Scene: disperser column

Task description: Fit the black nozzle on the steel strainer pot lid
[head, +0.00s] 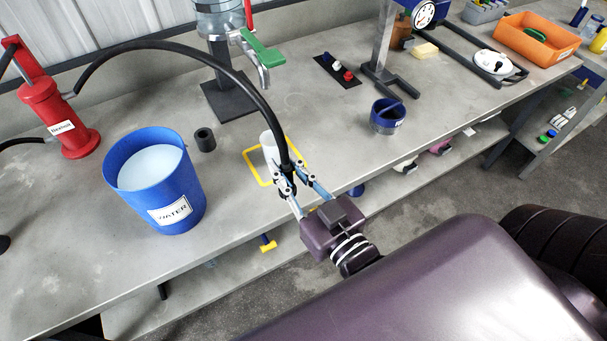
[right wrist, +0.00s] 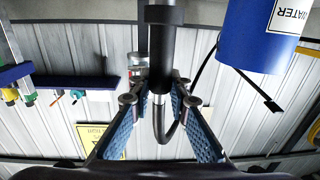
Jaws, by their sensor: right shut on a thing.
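My right gripper (head: 287,178) is shut on the black nozzle end of a hose, above the front of the bench. In the right wrist view the black nozzle (right wrist: 160,60) stands between the two blue-padded fingers. The black hose (head: 222,62) arches from a red pump (head: 60,118) over to the gripper. A pale upright cylinder (head: 268,146) stands inside a yellow square outline (head: 254,169), just behind the nozzle and partly hidden by it. I cannot tell whether they touch, nor surely pick out the steel strainer pot lid. My left gripper is not seen.
A blue water bucket (head: 180,215) stands left of the gripper, with a small black cylinder (head: 205,140) behind it. A green-handled tap (head: 262,52) is at the back. A blue mug (head: 387,118) stands to the right. The bench between mug and yellow square is clear.

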